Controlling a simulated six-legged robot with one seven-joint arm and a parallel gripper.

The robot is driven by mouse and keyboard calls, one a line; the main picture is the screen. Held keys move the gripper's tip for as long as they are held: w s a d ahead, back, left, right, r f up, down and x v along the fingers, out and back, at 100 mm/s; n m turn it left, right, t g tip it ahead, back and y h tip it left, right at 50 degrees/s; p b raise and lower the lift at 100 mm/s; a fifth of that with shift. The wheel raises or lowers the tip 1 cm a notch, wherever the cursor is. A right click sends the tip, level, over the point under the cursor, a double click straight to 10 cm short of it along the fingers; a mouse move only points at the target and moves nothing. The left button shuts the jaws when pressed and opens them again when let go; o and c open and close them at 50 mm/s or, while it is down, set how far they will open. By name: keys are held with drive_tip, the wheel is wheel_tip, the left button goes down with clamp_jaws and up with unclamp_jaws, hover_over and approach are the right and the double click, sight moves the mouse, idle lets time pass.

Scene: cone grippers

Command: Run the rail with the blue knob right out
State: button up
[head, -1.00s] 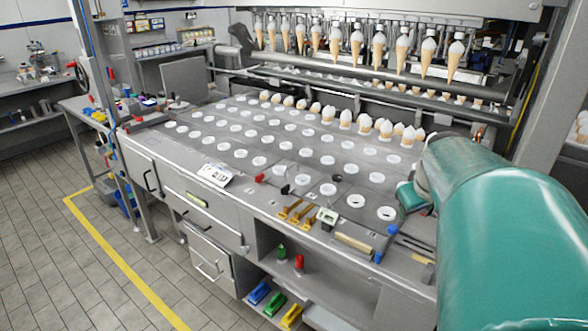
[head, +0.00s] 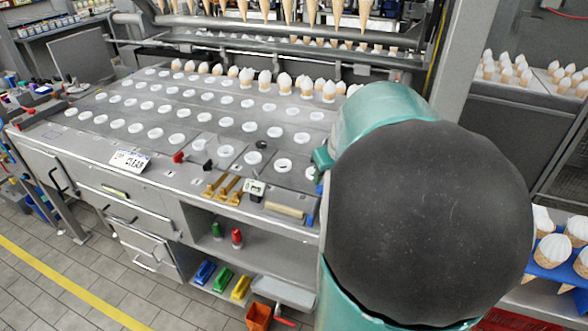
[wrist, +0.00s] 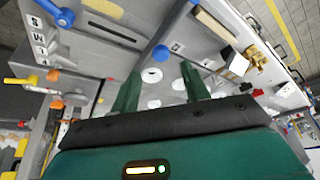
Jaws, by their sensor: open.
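My gripper (wrist: 161,72) is open in the wrist view, its two green fingers apart with nothing held between them. A blue knob (wrist: 160,53) shows just beyond and between the fingertips, on a grey rod-like part of the machine. A second blue knob (wrist: 65,17) sits at the upper left, beside a dark slot (wrist: 108,27). I cannot tell which of the two belongs to the rail. Neither knob shows clearly in the head view, where my arm covers that right end of the counter.
The counter (head: 105,113) has rows of white rings and several cones along its back. Golden levers (head: 222,188) and a CLEAR sign (head: 130,160) lie near its front edge. Yellow (wrist: 18,81) and orange (wrist: 52,76) knobs stick out at the wrist view's left.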

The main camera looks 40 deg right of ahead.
sight(322, 188)
drive_tip(key=x, duration=0.6)
drive_tip(key=shift+w, duration=0.15)
clamp_jaws()
